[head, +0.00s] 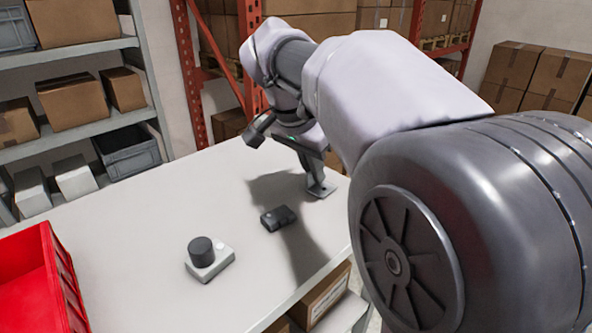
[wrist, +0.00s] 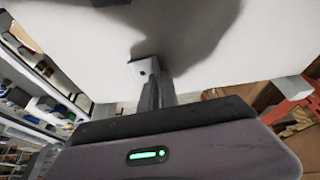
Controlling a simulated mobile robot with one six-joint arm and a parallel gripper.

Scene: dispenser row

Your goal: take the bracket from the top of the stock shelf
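The bracket (head: 321,191) is a small grey metal angle with a hole in its flat foot. It is at the far right edge of the pale shelf top (head: 150,230). My gripper (head: 316,174) points down at it, with its fingers close together around the bracket's upright part. In the wrist view the bracket's foot (wrist: 143,69) shows beyond the fingers (wrist: 158,94), its hole facing the camera. The fingers hide most of the upright part. I cannot tell whether the foot touches the surface.
A black block (head: 278,217) lies near the bracket. A grey box with a black round knob (head: 208,258) stands nearer the front. A red crate (head: 35,285) is at the left. Shelving with cartons (head: 72,100) stands behind. The left middle of the top is clear.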

